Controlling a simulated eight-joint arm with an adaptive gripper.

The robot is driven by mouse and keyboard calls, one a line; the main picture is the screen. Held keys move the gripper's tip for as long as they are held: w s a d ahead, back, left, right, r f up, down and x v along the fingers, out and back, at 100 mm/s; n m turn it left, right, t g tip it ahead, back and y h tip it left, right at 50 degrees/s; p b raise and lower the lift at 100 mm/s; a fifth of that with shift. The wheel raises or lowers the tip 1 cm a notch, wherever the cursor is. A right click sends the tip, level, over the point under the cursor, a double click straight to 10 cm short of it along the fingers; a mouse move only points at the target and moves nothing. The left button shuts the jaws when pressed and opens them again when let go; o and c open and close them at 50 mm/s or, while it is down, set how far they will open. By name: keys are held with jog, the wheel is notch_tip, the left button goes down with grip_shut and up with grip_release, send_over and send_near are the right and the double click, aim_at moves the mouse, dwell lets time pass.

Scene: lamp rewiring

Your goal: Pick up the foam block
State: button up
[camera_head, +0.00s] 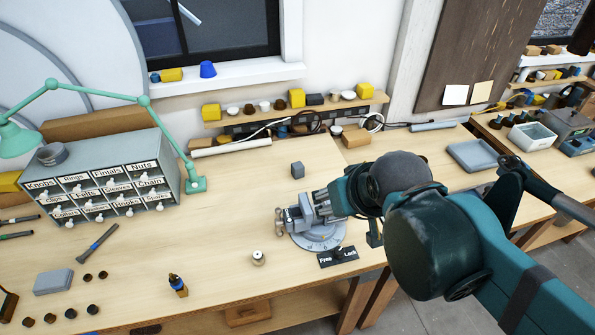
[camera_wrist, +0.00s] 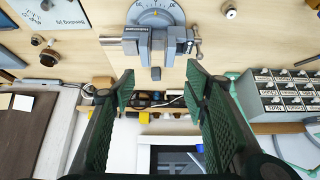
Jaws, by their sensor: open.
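Two grey blocks show in the head view, and I cannot tell for certain which is the foam block. A small dark grey cube (camera_head: 297,169) stands alone on the bench behind the vise. A flatter pale grey block (camera_head: 53,281) lies at the far left front. The cube also shows in the wrist view (camera_wrist: 156,73), just below the vise and between the fingertips in the picture, beyond them. My gripper (camera_wrist: 160,88) is open and empty, with green fingers apart. In the head view my gripper (camera_head: 348,190) is beside the vise, partly hidden by my arm.
The grey vise (camera_head: 309,216) on its round dial base stands close to my gripper. A labelled drawer cabinet (camera_head: 104,182) and a green lamp (camera_head: 146,101) stand left. A shelf (camera_head: 340,106) with small items runs along the wall. The bench between cabinet and vise is mostly clear.

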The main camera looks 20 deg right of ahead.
jog(key=shift+w, duration=0.1)
dwell(0.3)
jog(key=m+g+h+p, duration=0.2)
jog(key=m+g+h, duration=0.35)
jog(key=m, duration=1.05)
send_over(298, 165)
jog(key=a, duration=0.3)
notch_tip(298, 165, down, 19)
jog(key=shift+d+g+y, duration=0.2)
jog(key=shift+g+y, duration=0.25)
jog(key=shift+f, duration=0.15)
jog(key=shift+x, duration=1.2)
